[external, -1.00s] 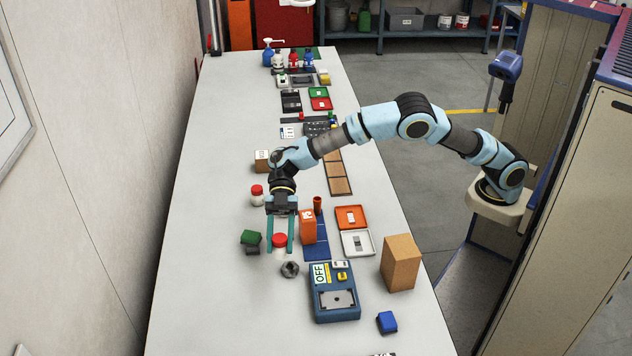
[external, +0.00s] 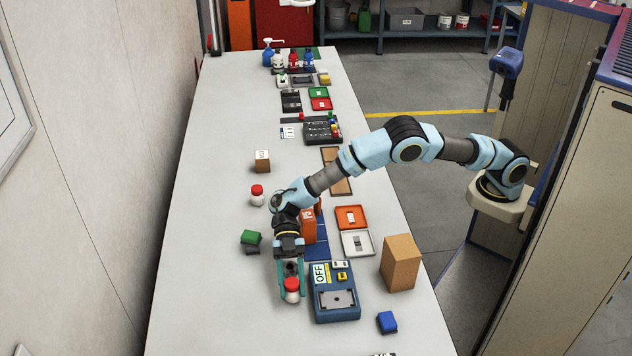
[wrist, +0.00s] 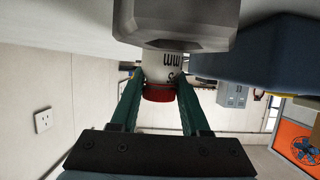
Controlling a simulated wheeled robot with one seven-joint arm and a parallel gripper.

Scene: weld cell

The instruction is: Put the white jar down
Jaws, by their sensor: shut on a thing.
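My gripper (external: 291,283) is shut on a white jar (external: 292,297) with a red lid, its green fingers on either side of it. The jar is left of the blue OFF box, near its front left corner. In the wrist view, the jar (wrist: 160,64) shows dark lettering and its red lid between the fingers. A grey hex nut (wrist: 178,22) partly hides the jar there. I cannot tell whether the jar's base touches the table. A second white jar with a red lid (external: 257,199) stands apart, farther back on the left.
The blue OFF box (external: 335,305) is close on the right. A tall cardboard box (external: 400,263) and a blue block (external: 387,322) are farther right. The table's front left is clear.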

